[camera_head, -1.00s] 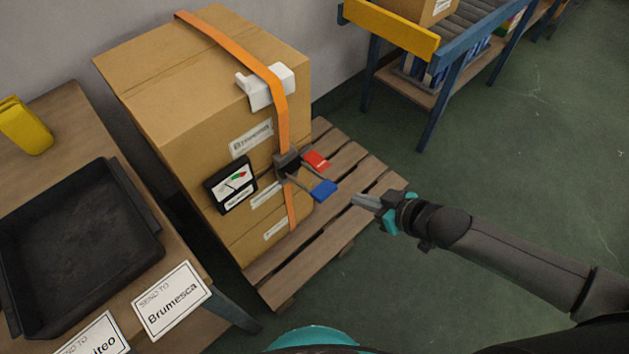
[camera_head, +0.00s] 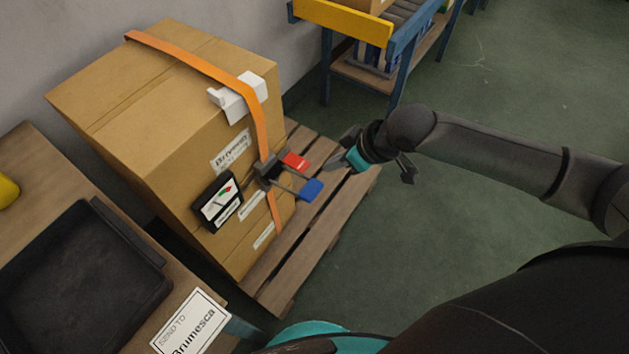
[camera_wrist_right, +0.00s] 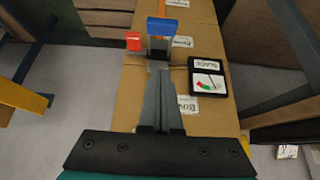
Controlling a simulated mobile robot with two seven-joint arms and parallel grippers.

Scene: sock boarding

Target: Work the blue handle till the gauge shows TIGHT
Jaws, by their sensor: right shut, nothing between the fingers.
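The blue handle (camera_head: 311,190) sticks out from a dark ratchet (camera_head: 268,170) on an orange strap (camera_head: 256,115) around a large cardboard box (camera_head: 150,100). A red tab (camera_head: 295,161) sits just above the handle. The gauge (camera_head: 217,201) is on the box face, left of the ratchet; its lettering is too small to read. My right gripper (camera_head: 337,162) is shut and empty, right of the red tab and apart from it. In the right wrist view its shut fingers (camera_wrist_right: 160,75) point toward the blue handle (camera_wrist_right: 168,27), with the gauge (camera_wrist_right: 207,84) to the right. My left gripper is out of view.
The box stands on a wooden pallet (camera_head: 320,225). A white corner guard (camera_head: 240,98) sits under the strap. A bench with a black tray (camera_head: 130,238) is at left. A roller conveyor with a yellow end (camera_head: 342,22) stands behind. The green floor at right is open.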

